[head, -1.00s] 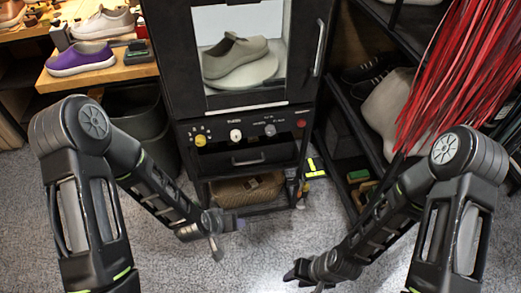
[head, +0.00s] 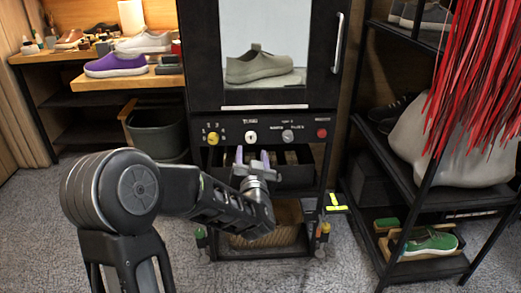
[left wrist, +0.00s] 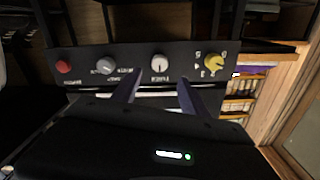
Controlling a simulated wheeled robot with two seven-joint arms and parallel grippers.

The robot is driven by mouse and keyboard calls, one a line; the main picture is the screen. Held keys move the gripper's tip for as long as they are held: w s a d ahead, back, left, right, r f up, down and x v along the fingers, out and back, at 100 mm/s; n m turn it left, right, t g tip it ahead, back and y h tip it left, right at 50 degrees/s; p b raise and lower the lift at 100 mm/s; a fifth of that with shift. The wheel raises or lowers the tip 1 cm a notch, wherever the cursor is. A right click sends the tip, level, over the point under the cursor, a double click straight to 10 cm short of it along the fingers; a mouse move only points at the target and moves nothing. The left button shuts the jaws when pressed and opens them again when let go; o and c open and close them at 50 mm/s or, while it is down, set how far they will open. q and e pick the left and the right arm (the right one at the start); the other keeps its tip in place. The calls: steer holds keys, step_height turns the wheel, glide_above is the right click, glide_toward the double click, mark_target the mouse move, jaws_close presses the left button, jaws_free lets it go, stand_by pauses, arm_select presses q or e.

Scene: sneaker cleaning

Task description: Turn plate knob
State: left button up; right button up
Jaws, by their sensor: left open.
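The black cabinet's control panel (head: 268,132) carries a yellow knob (head: 213,138), a white knob (head: 250,136), a grey knob (head: 288,136) and a red knob (head: 321,133). The labels are too small to tell surely which knob is the plate's. My left gripper (head: 251,157) is open and empty, just below the white knob. In the left wrist view the panel appears upside down, and the white knob (left wrist: 160,64) lies beyond the gap between the fingers of my left gripper (left wrist: 159,92), apart from them. My right gripper is out of view.
A grey shoe (head: 259,66) stands on the white plate (head: 272,80) behind the cabinet window. A dark drawer (head: 297,174) lies below the panel, partly hidden by my arm. A shelf rack (head: 425,195) stands at right, a bench (head: 128,81) at left.

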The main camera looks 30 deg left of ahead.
mark_target(251, 139)
arm_select(q)
steer(key=shift+w, duration=0.1)
steer(key=b+x, duration=0.1)
steer(key=x, duration=0.6)
steer(key=shift+a+f+b, duration=0.1)
steer(key=shift+f+b, duration=0.05)
steer(key=shift+b, duration=0.25)
steer(key=shift+w+a, duration=0.15)
steer(key=shift+w, duration=0.1)
jaws_close()
